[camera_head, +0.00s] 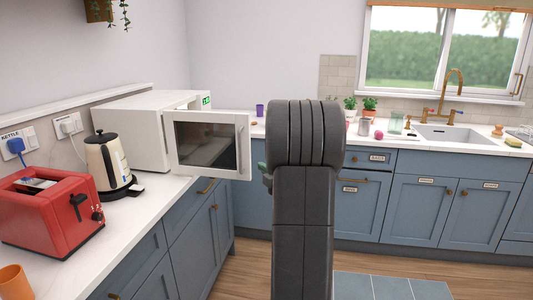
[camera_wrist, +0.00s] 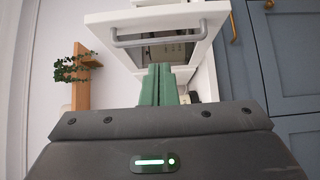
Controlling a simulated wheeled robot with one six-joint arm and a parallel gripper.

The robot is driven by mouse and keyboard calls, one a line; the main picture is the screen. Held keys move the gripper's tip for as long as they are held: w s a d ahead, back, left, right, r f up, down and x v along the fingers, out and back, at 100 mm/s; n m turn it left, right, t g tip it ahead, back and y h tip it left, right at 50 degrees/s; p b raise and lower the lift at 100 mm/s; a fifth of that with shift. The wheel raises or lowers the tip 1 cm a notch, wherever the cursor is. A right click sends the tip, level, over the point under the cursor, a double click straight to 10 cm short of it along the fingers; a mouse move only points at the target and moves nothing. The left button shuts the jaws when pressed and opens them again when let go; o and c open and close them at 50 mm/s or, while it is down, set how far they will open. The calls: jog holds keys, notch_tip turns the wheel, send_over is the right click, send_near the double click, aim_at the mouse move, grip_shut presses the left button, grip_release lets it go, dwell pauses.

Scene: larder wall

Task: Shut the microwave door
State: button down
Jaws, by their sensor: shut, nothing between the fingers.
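The white microwave (camera_head: 132,125) stands on the left counter. Its door (camera_head: 207,145) is open, swung out over the counter's edge, with a dark window and a grey handle on its right side. In the wrist view the door (camera_wrist: 104,20) and its handle (camera_wrist: 172,38) lie just ahead of my gripper (camera_wrist: 159,70). The green fingers are shut together with nothing between them, and their tips are close to the door; I cannot tell whether they touch. In the head view my dark arm hides most of the gripper; only a bit of green shows at its left.
A kettle (camera_head: 108,165) and a red toaster (camera_head: 52,212) stand on the left counter, with an orange cup (camera_head: 15,282) in front. Blue cabinets (camera_head: 425,205) and a sink (camera_head: 455,136) line the back. The wooden floor (camera_head: 240,268) beside the left cabinets is clear.

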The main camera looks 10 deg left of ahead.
jog(key=p, duration=0.2)
send_near(246, 150)
jog(key=a, duration=0.4)
jog(key=w, duration=0.3)
jog(key=shift+r+p, duration=0.1)
jog(key=shift+p, duration=0.3)
jog(key=shift+w, duration=0.6)
